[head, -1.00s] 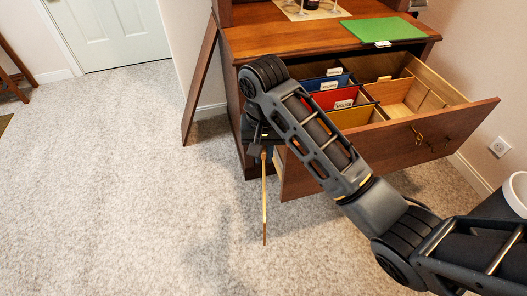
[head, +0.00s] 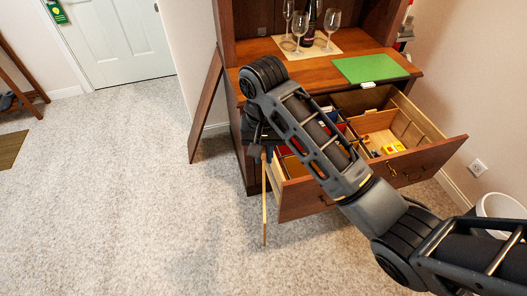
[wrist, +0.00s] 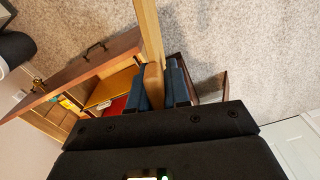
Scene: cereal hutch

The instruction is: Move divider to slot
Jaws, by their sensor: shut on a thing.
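My gripper (head: 262,148) is shut on a light wooden divider (head: 264,205), which hangs down edge-on like a thin strip, just left of the open drawer (head: 310,197). In the wrist view, the blue-padded fingers (wrist: 163,88) close on the divider (wrist: 148,32), which runs away from them. The drawer has light wooden walls and compartments. Red and yellow pieces show in the drawer, partly behind my arm. The slot itself cannot be made out. A green panel (head: 371,67) with a white tab lies flat on the hutch top.
Wine glasses (head: 299,25) and a bottle stand on a mat on the hutch. A brown panel (head: 206,105) leans at the hutch's left side. A white bin (head: 497,207) stands at the right. The carpet (head: 110,190) to the left is clear.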

